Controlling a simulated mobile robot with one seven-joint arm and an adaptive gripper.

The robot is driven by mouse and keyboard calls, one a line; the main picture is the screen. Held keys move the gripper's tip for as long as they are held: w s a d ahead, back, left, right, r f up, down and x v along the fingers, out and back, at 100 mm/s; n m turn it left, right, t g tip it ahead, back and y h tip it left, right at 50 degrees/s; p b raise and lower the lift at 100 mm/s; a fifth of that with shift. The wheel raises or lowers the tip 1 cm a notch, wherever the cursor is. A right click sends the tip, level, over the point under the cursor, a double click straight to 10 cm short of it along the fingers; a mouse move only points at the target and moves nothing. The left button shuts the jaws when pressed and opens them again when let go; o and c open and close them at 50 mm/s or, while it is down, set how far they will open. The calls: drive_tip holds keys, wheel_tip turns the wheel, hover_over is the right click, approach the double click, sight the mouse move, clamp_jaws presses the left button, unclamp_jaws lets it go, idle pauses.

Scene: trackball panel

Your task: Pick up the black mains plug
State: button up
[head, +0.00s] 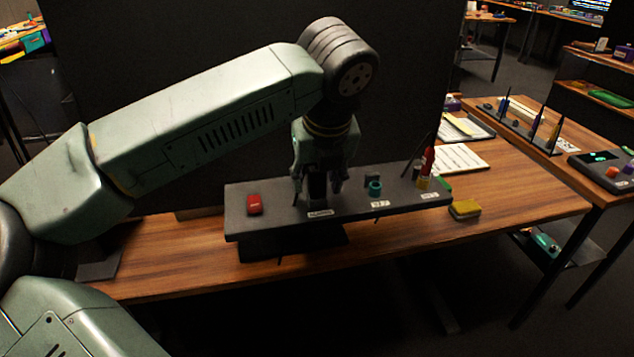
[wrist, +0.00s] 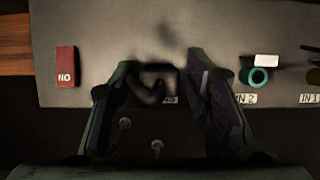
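The panel (head: 285,205) is a dark grey slab with a raised front edge on the wooden table. In the head view my gripper (head: 322,186) points down over its middle. A dark block that looks like the black mains plug (head: 317,187) stands between the fingers, above a white label. In the wrist view the fingers of my gripper (wrist: 158,82) are spread apart on either side of the dark plug (wrist: 154,80). The plug is in deep shadow and its outline is unclear. I see no firm contact on both sides.
A red block (head: 254,204) marked "NO" sits left of the plug. A teal ring (head: 375,188), a red-topped item (head: 427,165) and labels are to the right. A yellow sponge-like block (head: 465,209) lies on the table (head: 530,200). A dark screen stands behind.

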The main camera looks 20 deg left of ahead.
drive_tip(key=c, duration=0.9)
drive_tip(key=shift+r, duration=0.6)
wheel_tip(320, 180, up, 2)
drive_tip(key=shift+r+p, duration=0.1)
drive_tip(key=shift+p, duration=0.55)
drive_tip(key=s+d+b, duration=0.1)
drive_tip(key=s, duration=0.4)
drive_tip(key=s+d+r+b, duration=0.1)
drive_tip(key=s, duration=0.4)
drive_tip(key=s+b, duration=0.1)
drive_tip(key=s, duration=0.5)
drive_tip(key=shift+d+r+b, duration=0.25)
drive_tip(key=shift+d+b, duration=0.05)
drive_tip(key=shift+d, duration=0.1)
